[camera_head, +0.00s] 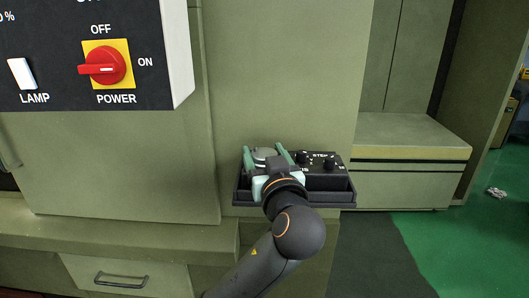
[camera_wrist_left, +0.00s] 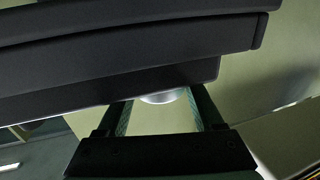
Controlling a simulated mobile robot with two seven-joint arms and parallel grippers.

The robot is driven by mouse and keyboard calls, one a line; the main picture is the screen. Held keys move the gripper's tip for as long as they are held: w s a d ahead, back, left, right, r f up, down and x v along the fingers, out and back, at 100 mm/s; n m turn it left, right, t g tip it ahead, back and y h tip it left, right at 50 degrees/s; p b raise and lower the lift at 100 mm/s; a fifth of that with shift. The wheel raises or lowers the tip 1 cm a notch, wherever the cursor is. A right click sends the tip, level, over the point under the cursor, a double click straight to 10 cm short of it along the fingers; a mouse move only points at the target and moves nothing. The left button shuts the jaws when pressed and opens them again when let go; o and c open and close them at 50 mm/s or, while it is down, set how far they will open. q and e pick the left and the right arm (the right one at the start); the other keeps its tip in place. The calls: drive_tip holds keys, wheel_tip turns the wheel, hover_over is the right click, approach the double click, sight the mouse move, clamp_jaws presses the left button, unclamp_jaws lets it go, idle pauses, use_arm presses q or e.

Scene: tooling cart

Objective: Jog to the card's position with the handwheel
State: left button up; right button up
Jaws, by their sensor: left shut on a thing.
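The handwheel (camera_head: 263,153) is a silver-grey disc on a black pendant (camera_head: 318,157) that carries small knobs and a STEP label. The pendant sits in a black tray (camera_head: 335,198) against the green cabinet. My left gripper (camera_head: 264,154) is over the left part of the pendant, with its green fingers on either side of the handwheel and shut on it. In the left wrist view, a sliver of the silver handwheel (camera_wrist_left: 160,97) shows between the fingertips (camera_wrist_left: 161,103); dark bodies hide the rest. The card is not in view, and neither is my right gripper. The wheel's scale is not readable.
A control panel with a red POWER switch (camera_head: 102,67) and a white LAMP switch (camera_head: 22,73) hangs at the upper left. A drawer with a handle (camera_head: 120,281) is below it. A bench-like cabinet (camera_head: 413,136) stands right of the tray. Green floor (camera_head: 470,230) lies open at the right.

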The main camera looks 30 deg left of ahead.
use_arm(q)
drive_tip(key=shift+n+g+y, duration=0.6)
drive_tip(key=shift+g, duration=0.2)
drive_tip(key=o, duration=1.4)
